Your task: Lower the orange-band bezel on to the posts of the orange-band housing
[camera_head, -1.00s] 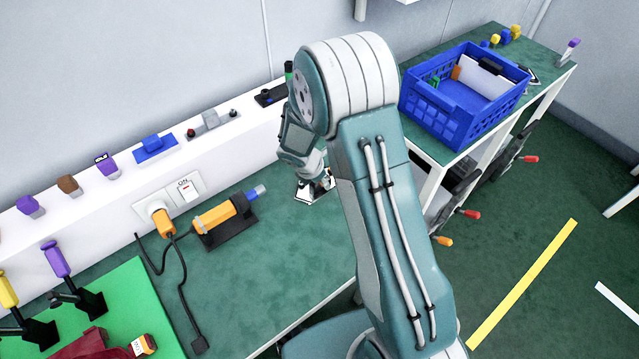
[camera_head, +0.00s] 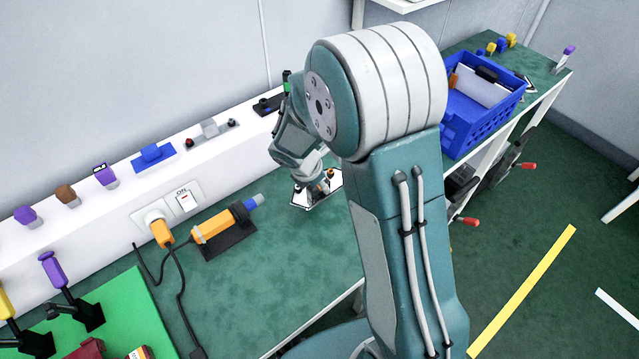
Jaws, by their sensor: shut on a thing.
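My gripper (camera_head: 316,187) is near the back of the green bench, seen from behind and partly covered by my own arm. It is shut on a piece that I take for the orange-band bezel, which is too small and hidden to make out. A flat white piece with a dark edge (camera_head: 300,205), seemingly the orange-band housing, lies on the bench right under the gripper. A small orange spot shows beside the fingers. The posts cannot be made out, nor can I tell whether the bezel touches them.
A white ledge (camera_head: 120,205) with switches and coloured blocks runs along the wall behind. An orange tool (camera_head: 218,229) on a black stand is left of the gripper. A blue crate (camera_head: 480,120) stands on the right shelf. Bare bench lies between the tool and my arm.

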